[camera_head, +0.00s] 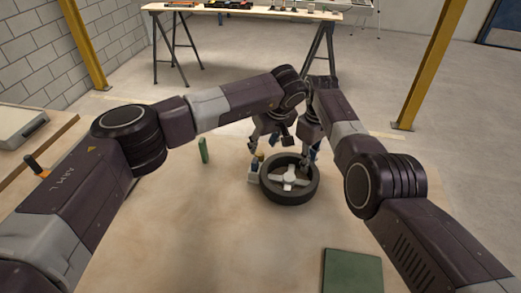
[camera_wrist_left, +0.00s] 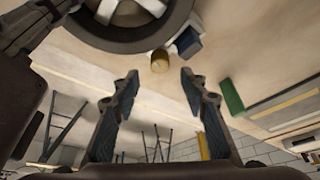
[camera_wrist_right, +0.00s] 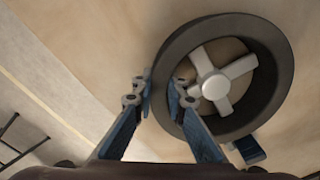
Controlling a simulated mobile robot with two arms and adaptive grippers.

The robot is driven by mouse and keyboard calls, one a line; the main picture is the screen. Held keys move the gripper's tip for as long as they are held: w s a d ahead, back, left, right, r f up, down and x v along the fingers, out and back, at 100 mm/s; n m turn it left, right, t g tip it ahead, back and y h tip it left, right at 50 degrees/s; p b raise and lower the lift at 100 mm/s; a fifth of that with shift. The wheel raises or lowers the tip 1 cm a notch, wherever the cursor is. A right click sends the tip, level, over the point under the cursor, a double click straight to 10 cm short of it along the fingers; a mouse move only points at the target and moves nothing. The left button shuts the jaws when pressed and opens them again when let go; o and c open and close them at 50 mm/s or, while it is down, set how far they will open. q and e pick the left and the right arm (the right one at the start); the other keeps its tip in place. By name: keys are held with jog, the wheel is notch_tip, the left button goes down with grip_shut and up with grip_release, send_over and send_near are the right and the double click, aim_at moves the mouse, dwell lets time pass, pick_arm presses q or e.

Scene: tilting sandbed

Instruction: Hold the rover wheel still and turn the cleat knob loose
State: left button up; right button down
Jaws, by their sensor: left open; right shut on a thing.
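The rover wheel (camera_head: 272,190) lies flat on the bench, a dark tyre with a pale spoked hub; it also shows in the left wrist view (camera_wrist_left: 130,42) and the right wrist view (camera_wrist_right: 272,110). My right gripper (camera_head: 309,158) is shut on the wheel's rim, one finger on each side of the tyre wall, as the right wrist view (camera_wrist_right: 160,92) shows. The brass-coloured cleat knob (camera_wrist_left: 160,61) stands beside the tyre, near a small blue and white block (camera_wrist_left: 187,42). My left gripper (camera_wrist_left: 158,78) is open, its fingers apart on either side of the knob's line, not touching it.
A green upright block (camera_head: 203,150) stands left of the wheel. A green flat pad (camera_head: 352,271) lies at the front right. An orange-handled tool (camera_head: 37,167) lies at the far left. The bench front is mostly clear. A second table (camera_head: 245,14) stands behind.

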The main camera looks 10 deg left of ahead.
aim_at(260, 153)
pick_arm(q)
jog(key=shift+x, duration=2.75)
